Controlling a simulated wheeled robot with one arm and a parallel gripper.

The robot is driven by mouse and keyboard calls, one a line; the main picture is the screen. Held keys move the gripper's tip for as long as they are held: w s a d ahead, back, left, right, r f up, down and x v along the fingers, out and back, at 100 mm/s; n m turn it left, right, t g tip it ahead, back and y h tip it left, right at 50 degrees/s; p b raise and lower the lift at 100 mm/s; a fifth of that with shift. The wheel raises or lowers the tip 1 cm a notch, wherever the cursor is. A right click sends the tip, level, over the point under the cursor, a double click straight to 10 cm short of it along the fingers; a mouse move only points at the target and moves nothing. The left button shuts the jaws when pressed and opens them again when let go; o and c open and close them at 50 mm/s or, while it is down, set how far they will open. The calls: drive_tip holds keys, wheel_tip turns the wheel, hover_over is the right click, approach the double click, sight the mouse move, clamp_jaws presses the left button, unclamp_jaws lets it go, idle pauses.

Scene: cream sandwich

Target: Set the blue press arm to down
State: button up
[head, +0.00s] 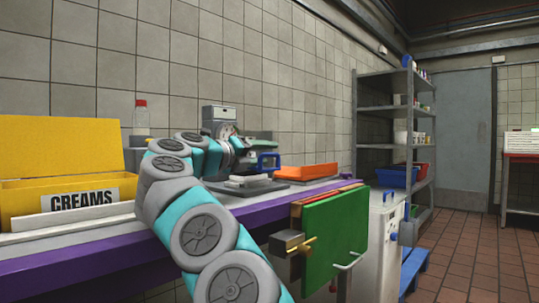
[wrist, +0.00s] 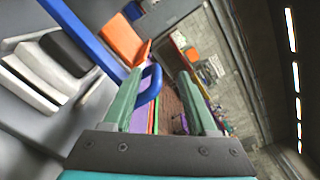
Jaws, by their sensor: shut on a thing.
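The blue press arm (head: 268,156) shows in the head view as a blue loop just right of my gripper (head: 243,148), above the press's dark base (head: 262,186). In the wrist view the blue press arm (wrist: 82,35) is a long bar coming from the top left. Its rounded handle end lies between the green fingers of my gripper (wrist: 158,80), close to the left finger. My gripper is shut on this handle. My arm hides part of the press in the head view, so the arm's exact tilt is hard to tell.
A yellow CREAMS bin (head: 60,150) stands at the left of the purple-edged counter (head: 130,248). An orange tray (head: 307,172) lies right of the press. A green board (head: 333,245) hangs at the counter's front. Pale and black pieces (wrist: 40,72) show left in the wrist view.

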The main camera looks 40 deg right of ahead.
drive_tip(key=a, duration=0.5)
drive_tip(key=shift+s+a, duration=0.15)
drive_tip(key=shift+s, duration=0.1)
